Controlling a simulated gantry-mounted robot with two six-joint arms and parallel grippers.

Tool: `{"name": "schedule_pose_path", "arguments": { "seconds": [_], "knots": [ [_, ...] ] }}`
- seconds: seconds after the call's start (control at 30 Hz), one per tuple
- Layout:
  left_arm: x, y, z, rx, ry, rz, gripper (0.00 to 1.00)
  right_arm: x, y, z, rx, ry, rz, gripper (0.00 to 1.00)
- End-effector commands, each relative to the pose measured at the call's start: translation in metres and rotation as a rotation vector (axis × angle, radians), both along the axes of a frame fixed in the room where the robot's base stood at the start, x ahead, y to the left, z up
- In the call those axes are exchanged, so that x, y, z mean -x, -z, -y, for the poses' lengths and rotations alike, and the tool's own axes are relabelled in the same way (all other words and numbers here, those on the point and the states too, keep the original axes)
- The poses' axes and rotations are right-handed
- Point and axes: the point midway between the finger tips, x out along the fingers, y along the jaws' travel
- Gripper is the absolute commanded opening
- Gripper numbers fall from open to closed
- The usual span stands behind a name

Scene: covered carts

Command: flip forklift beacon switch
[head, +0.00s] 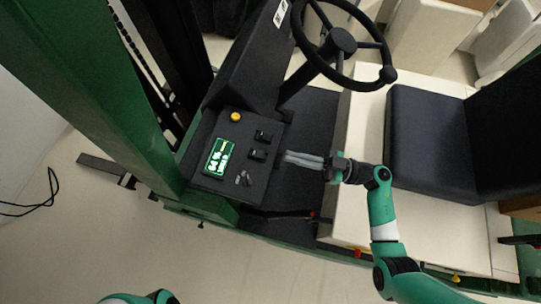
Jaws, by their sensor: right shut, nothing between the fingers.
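The forklift's dark control panel (212,180) is left of centre in the head view. It carries a yellow button (236,116), a lit green display (218,157), and two black rocker switches, an upper one (263,136) and a lower one (257,154). A key-like knob (244,178) sits below them. I cannot read which rocker is the beacon switch. My right gripper (287,158) is shut and empty, pointing left, with its fingertips just right of the lower rocker; I cannot tell whether they touch the panel. My left gripper is out of view.
The steering wheel (342,42) rises above and right of the panel. A black seat (425,140) is at the right. The green mast post (95,100) stands left of the panel. A black cable (35,203) lies on the pale floor at far left.

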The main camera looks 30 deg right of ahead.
Motion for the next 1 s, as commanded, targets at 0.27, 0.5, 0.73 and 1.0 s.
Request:
{"name": "schedule_pose_path", "arguments": {
  "seconds": [0.27, 0.5, 0.73, 1.0],
  "knots": [
    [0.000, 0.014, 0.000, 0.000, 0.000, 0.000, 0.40, 0.008, 0.025, 0.023, -0.019, 0.072, -0.023, 0.00],
    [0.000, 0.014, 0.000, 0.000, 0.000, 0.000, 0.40, 0.007, 0.023, 0.021, -0.017, 0.069, -0.021, 0.00],
    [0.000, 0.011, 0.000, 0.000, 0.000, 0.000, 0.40, -0.012, 0.018, 0.000, -0.018, 0.065, -0.021, 0.00],
    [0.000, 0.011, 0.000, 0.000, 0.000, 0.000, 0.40, -0.054, 0.008, -0.041, -0.017, 0.063, -0.020, 0.00]
  ]
}}
